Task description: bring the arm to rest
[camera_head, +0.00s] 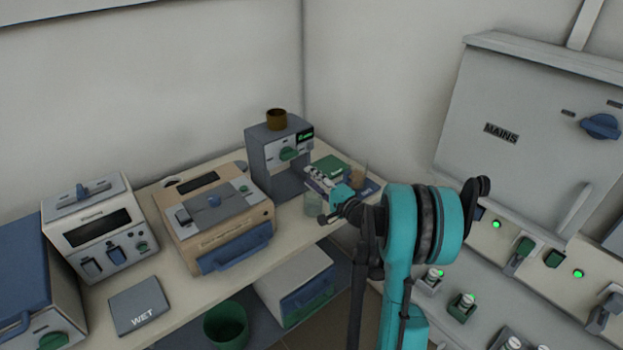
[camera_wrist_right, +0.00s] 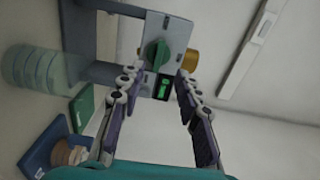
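My right arm (camera_head: 400,235) is teal and rises from the lower right of the head view, bent over the shelf's right end. My right gripper (camera_head: 320,180) points toward the grey machine at the back. In the right wrist view, its two dark jointed fingers (camera_wrist_right: 158,76) stand apart with nothing between them. The grey machine with a green knob (camera_head: 282,140) shows beyond the fingertips; its knob and lit display also show in the wrist view (camera_wrist_right: 154,55). My left gripper is not in view.
Clear stacked dishes (camera_wrist_right: 35,68), a green box (camera_head: 333,166) and a blue item (camera_wrist_right: 45,145) crowd near the gripper. A tan-framed device (camera_head: 212,210) and a white device (camera_head: 98,225) stand left. A MAINS cabinet (camera_head: 520,115) and switch panel (camera_head: 500,240) are right.

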